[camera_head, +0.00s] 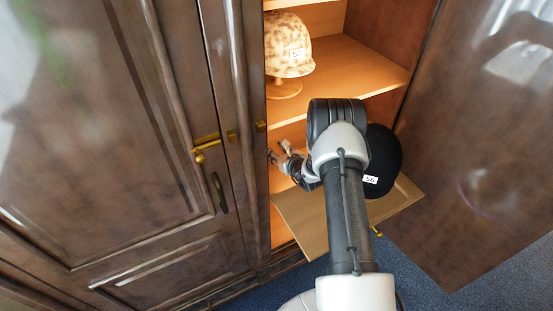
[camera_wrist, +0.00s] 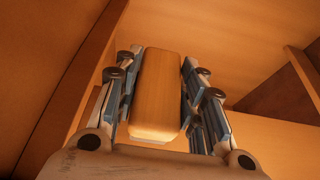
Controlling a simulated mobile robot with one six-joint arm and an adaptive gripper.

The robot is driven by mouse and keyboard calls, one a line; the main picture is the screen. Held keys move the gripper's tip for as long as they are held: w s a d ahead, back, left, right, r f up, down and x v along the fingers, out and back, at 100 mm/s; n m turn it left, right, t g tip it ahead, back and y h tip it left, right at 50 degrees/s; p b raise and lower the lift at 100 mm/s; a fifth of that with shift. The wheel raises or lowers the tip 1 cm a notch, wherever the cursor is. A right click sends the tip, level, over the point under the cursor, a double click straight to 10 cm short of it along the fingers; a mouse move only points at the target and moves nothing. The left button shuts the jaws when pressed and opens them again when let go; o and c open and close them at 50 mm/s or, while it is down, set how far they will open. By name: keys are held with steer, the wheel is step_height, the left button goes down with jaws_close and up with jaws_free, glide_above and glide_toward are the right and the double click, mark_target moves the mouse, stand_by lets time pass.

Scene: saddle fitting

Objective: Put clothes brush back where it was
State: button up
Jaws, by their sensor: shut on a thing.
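The clothes brush (camera_wrist: 156,95) shows in the wrist view as a long, light-brown wooden block with rounded edges. My gripper (camera_wrist: 162,75) is shut on it, with blue-grey finger pads along both long sides. Its bristles are not visible. In the head view my gripper (camera_head: 283,157) reaches inside the open wardrobe, below the middle shelf and close to the left side. The brush cannot be made out in that view. The wardrobe interior around the brush is lit, bare wood in the wrist view.
A mottled helmet (camera_head: 288,48) on a wooden stand sits on the shelf (camera_head: 350,68) above. A black hat (camera_head: 383,160) with a white label is right of my arm, above a pulled-out board (camera_head: 302,218). The right door (camera_head: 478,150) is open; the left door (camera_head: 105,130) is closed.

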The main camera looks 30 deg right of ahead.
steer(key=shift+w+f+b, duration=0.15)
steer(key=shift+f+b, duration=0.35)
steer(key=shift+f, duration=1.2)
steer(key=shift+f, duration=0.1)
steer(key=o, duration=0.8)
steer(key=shift+f, duration=0.15)
steer(key=shift+c, duration=0.2)
steer(key=o, duration=0.4)
steer(key=shift+o, duration=0.2)
steer(key=shift+r, duration=0.25)
steer(key=shift+s+r, duration=0.15)
steer(key=shift+s, duration=0.2)
steer(key=p+v, duration=0.2)
steer(key=v, duration=0.9)
steer(key=shift+r, duration=0.1)
steer(key=shift+s, duration=0.15)
